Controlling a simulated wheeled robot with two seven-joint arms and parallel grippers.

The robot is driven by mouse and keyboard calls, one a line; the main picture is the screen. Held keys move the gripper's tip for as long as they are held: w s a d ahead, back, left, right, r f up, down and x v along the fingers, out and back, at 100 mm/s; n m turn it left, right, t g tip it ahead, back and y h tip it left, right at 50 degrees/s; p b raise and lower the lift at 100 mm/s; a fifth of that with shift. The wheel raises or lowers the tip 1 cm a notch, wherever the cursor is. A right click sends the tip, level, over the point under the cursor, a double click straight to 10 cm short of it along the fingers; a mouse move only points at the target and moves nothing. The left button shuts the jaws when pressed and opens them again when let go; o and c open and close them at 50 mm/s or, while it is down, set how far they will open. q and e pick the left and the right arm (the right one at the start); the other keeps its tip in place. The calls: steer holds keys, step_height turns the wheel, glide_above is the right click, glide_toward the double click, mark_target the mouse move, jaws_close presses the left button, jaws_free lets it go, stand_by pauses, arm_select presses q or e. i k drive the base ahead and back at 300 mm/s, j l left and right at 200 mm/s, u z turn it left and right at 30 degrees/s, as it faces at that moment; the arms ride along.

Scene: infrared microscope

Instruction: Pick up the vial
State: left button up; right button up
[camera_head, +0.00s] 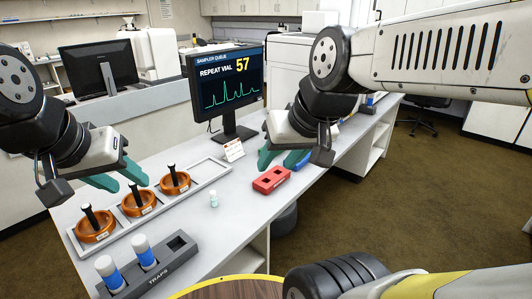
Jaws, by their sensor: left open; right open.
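My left gripper (130,180) is open and empty above the orange-ring tray, left of the vial. My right gripper (284,159) is open, with teal fingers, above the red block and to the right of the vial. Both grippers are apart from the vial. A monitor (228,82) behind reads "REPEAT VIAL 57".
A white tray (208,172) holds orange rings (138,203) with black posts. A grey "TRAPS" rack (181,245) with blue-and-white cylinders (145,253) stands in front. A red block (271,180) with square holes lies near the bench's right edge. A small sign (233,150) stands below the monitor.

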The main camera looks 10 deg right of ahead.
mark_target(214, 202)
steer(key=z, duration=1.45)
steer(key=u, duration=1.45)
steer(key=i+l, duration=0.15)
steer(key=l, duration=0.15)
steer(key=i+l, duration=0.1)
steer(key=l, duration=0.2)
steer(key=i+l, duration=0.15)
steer(key=l, duration=0.15)
steer(key=u, duration=0.05)
